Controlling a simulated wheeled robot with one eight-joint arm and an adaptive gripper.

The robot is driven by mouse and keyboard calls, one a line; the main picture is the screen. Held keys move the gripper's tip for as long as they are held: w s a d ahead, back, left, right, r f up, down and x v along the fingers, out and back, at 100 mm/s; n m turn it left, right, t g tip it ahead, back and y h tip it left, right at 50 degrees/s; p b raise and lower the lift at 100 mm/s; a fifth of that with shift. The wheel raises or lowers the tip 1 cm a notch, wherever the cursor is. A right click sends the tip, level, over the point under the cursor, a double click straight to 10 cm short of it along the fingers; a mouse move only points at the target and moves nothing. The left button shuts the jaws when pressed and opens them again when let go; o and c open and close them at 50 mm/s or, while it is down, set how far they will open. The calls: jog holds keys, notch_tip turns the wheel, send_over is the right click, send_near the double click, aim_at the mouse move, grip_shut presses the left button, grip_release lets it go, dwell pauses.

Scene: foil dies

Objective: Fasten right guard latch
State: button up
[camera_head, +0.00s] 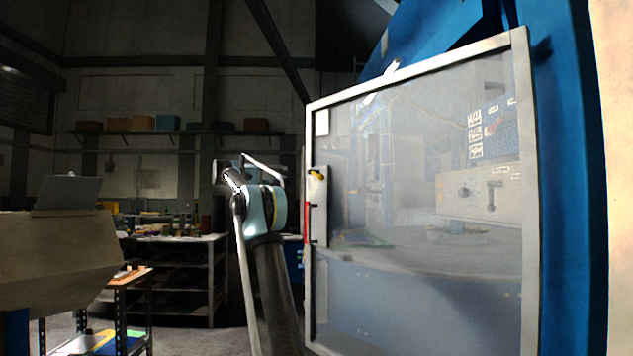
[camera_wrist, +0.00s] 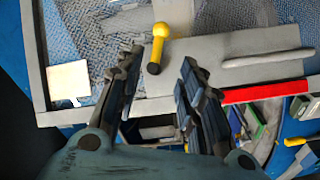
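The guard (camera_head: 533,190) is a grey-framed, see-through panel standing at the right in the head view. On its left edge is a pale latch plate (camera_head: 318,235) with a yellow latch handle (camera_head: 318,174). In the wrist view the latch handle (camera_wrist: 160,38) has a yellow grip and a dark end, in front of the plate (camera_wrist: 208,60). My gripper (camera_wrist: 161,58) is open, one finger on each side of the handle in the picture; I cannot tell whether they touch it. In the head view my arm is left of the guard, and its fingers cannot be made out.
A red strip (camera_head: 307,222) runs along the guard's edge beside the plate. In the wrist view a grey bar (camera_wrist: 268,58) lies on the plate. A blue machine frame (camera_head: 570,200) stands at the right. A workbench (camera_head: 178,240) stands well behind at the left.

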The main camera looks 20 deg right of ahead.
aim_at(316, 176)
jog(key=s+d, duration=0.1)
jog(key=d, duration=0.4)
jog(key=s+d, duration=0.1)
jog(key=d, duration=0.4)
jog(key=s+d, duration=0.1)
jog(key=d, duration=0.4)
jog(key=shift+d, duration=0.35)
jog(key=shift+s, duration=0.1)
grip_shut()
